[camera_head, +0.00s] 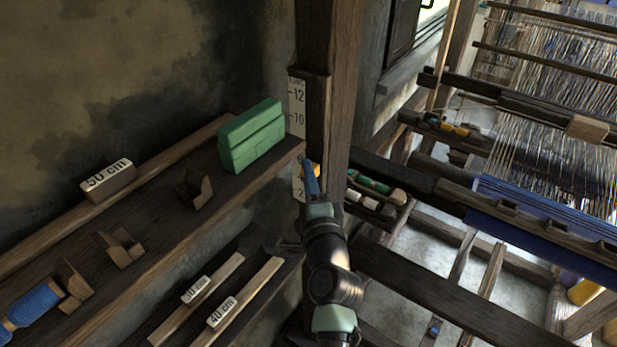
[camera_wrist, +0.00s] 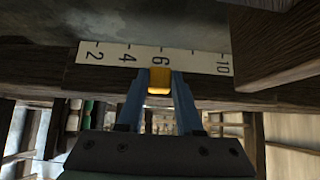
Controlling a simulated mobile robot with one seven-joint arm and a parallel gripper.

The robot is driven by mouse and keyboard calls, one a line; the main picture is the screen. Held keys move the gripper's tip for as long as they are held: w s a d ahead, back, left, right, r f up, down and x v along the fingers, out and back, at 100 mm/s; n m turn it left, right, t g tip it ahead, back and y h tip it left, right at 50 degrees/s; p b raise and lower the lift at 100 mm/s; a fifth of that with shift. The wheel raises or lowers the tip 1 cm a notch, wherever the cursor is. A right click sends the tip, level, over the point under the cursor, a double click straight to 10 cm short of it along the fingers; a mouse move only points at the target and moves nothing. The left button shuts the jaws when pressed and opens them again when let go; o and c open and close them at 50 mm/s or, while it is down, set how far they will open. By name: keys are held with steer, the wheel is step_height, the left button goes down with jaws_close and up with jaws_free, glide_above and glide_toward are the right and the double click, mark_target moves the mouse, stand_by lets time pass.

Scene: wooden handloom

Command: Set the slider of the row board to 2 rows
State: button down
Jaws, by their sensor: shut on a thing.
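The row board (camera_head: 297,108) is a pale upright scale on the wooden post in the head view, with 12 and 10 legible above my gripper and 2 below it. In the wrist view the row board (camera_wrist: 110,54) lies sideways, with 2 at the left and 10 at the right. The yellow slider (camera_wrist: 159,81) sits at the 6 mark. My gripper (camera_wrist: 160,88) is shut on it, one blue finger on each side. In the head view my gripper (camera_head: 311,168) largely covers the slider (camera_head: 317,171) and the middle numbers.
A shelf (camera_head: 150,250) left of the post holds green blocks (camera_head: 250,136), a 50 cm block (camera_head: 108,180) and a blue spool (camera_head: 32,305). The shelf's end is close to my gripper. The loom (camera_head: 540,130) with its threads stands at the right.

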stand_by(0.7)
step_height(320, 180, down, 10)
steer(key=b, duration=0.9)
steer(key=shift+b, duration=0.3)
steer(key=shift+r, duration=0.1)
steer(key=c, duration=0.6)
jaws_free()
steer(key=shift+o, duration=0.2)
steer(key=s+d+b, duration=0.1)
steer(key=s+d, duration=0.1)
steer(key=s, duration=1)
steer(key=shift+s, duration=0.4)
